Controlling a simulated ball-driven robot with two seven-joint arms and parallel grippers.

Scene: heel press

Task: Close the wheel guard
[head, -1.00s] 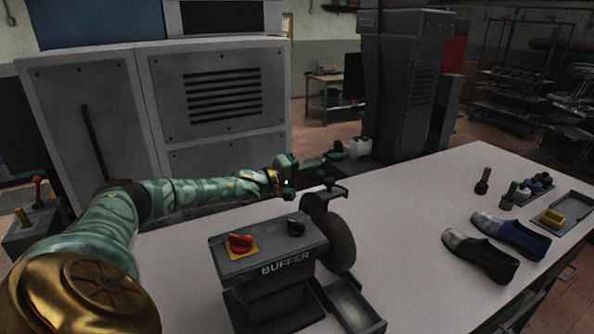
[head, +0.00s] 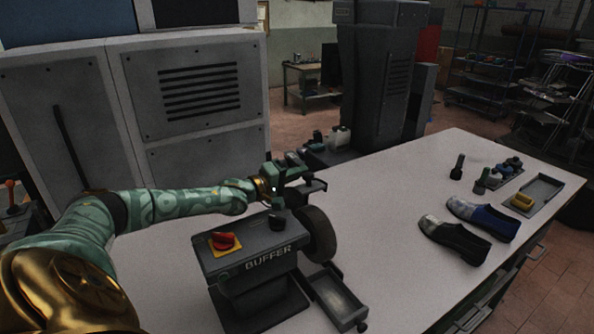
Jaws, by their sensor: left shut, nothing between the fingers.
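The grey buffer machine (head: 248,262) stands on the bench, with a red knob on a yellow plate on its top. Its dark round wheel (head: 319,238) is at its right side. The dark wheel guard (head: 314,187) shows above the wheel, its left part hidden by my gripper. My left gripper (head: 292,163) is shut and empty, right at the guard's upper left. I cannot tell whether it touches the guard. The wheel's front face is still uncovered in view. My right gripper is not in view.
An open tray (head: 336,298) sits below the wheel. The bench middle is clear. A large grey cabinet (head: 180,110) stands behind.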

